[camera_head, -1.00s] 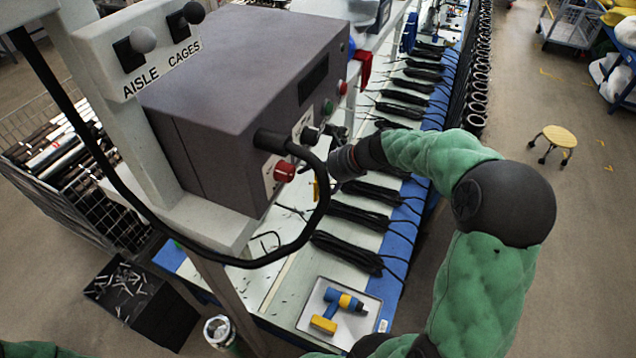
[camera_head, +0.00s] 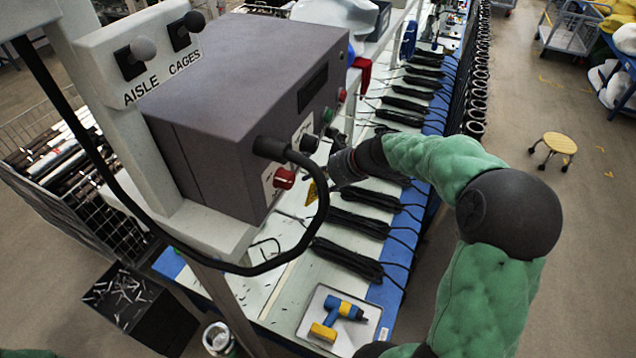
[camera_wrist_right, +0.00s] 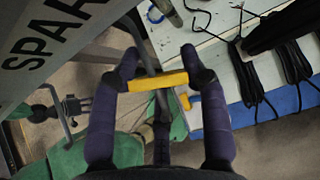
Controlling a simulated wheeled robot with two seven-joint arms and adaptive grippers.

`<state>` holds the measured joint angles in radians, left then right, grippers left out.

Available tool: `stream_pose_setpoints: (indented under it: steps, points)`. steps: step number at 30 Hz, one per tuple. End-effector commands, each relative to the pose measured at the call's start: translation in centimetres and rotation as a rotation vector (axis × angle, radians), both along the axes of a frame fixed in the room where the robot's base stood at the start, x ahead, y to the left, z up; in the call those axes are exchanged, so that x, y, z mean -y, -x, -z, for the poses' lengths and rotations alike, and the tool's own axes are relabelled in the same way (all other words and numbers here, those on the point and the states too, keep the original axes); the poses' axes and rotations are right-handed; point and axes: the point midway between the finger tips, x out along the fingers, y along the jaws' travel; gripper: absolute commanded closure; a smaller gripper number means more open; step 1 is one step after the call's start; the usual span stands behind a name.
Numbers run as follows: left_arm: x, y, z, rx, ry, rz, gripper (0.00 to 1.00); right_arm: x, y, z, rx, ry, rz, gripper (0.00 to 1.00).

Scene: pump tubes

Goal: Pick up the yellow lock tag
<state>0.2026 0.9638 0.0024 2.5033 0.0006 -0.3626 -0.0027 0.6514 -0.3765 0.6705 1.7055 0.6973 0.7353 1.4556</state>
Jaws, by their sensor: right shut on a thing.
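The yellow lock tag (camera_wrist_right: 157,82) is a flat yellow bar held crosswise between the two dark fingers of my right gripper (camera_wrist_right: 160,78) in the right wrist view. In the head view the tag (camera_head: 311,193) is a small yellow patch just right of the control box's red knob. My right gripper (camera_head: 335,165) is there beside the box, shut on the tag, and partly hidden by its own wrist. I cannot tell whether the tag still touches the box or a fitting on it. My left gripper is not in view.
The grey control box (camera_head: 240,90), with a red knob (camera_head: 284,179) and a looping black cable (camera_head: 318,220), stands close left of the gripper. Below are a bench with black tube bundles (camera_head: 345,259) and a tray (camera_head: 312,335) holding a blue and yellow tool.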

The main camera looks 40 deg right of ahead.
Motion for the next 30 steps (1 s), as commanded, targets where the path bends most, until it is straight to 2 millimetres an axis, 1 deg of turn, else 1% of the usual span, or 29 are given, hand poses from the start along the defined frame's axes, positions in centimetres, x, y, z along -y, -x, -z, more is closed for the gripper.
stream_pose_setpoints:
  steps: [1, 11, 24, 27, 30]
  points:
    - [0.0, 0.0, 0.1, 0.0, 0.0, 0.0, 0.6, 0.1, 0.2, -0.4, 0.001, 0.003, 0.0, 0.87]
    - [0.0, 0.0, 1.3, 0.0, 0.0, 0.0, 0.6, 2.7, 5.0, -0.1, 0.0, 0.002, 0.006, 0.87]
    - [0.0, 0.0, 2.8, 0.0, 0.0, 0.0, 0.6, 6.6, 12.5, -0.1, -0.001, 0.002, 0.006, 0.87]
    - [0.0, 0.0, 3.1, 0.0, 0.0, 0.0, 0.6, 7.3, 13.9, -0.2, 0.0, 0.002, 0.005, 0.87]
    - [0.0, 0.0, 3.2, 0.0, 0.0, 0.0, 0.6, 7.8, 14.8, -0.2, -0.001, 0.001, 0.004, 0.87]
